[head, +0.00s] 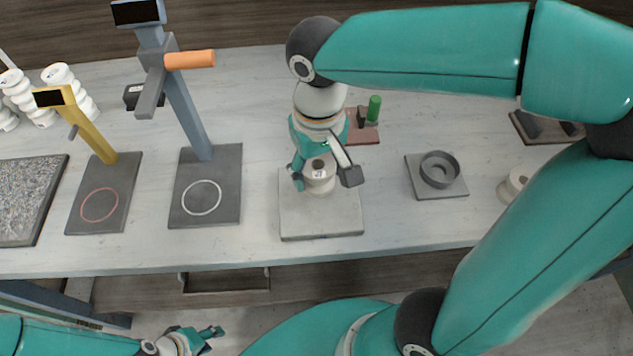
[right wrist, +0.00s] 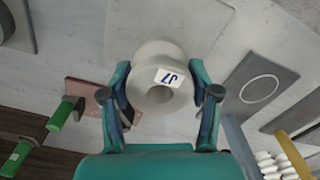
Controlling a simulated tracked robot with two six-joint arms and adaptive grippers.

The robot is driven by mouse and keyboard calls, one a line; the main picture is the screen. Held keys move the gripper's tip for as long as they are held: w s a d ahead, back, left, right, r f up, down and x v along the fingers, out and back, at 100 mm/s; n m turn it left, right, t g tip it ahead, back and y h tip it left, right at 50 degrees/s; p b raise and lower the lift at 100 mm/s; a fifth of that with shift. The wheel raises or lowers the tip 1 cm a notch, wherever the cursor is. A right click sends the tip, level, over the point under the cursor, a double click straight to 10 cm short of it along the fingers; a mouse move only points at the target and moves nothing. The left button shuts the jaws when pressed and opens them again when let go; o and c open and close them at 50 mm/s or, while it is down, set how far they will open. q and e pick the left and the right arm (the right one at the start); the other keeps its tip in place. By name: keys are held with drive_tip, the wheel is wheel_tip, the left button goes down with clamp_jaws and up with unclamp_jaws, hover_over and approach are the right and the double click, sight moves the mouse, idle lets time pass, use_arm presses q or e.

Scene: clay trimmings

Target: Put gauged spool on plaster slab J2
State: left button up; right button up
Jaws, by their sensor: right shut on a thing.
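My right gripper (head: 325,177) is shut on a white spool (head: 319,184). The spool also shows between the fingers in the right wrist view (right wrist: 158,58), with a round hole and a label that seems to read J7. The pale plaster slab (head: 320,222) lies on the table, and the spool is over its back part. I cannot tell whether the spool touches the slab. A small mark on the slab's front edge is too small to read. My left gripper (head: 211,333) is low at the bottom left, apart from the table, and its fingers look spread and empty.
A blue-grey stand (head: 205,187) and a yellow stand (head: 104,193) are left of the slab. Several white spools (head: 62,82) stand at the far left. A green peg (head: 374,107) is behind.

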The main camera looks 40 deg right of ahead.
sight(318, 183)
drive_tip(key=shift+f, duration=2)
drive_tip(key=shift+f+b, duration=0.15)
drive_tip(key=shift+b, duration=0.25)
drive_tip(key=o, duration=1.4)
drive_tip(key=shift+c, duration=0.2)
drive_tip(key=shift+r, duration=0.25)
wheel_tip(318, 183, up, 12)
drive_tip(key=p, duration=0.2)
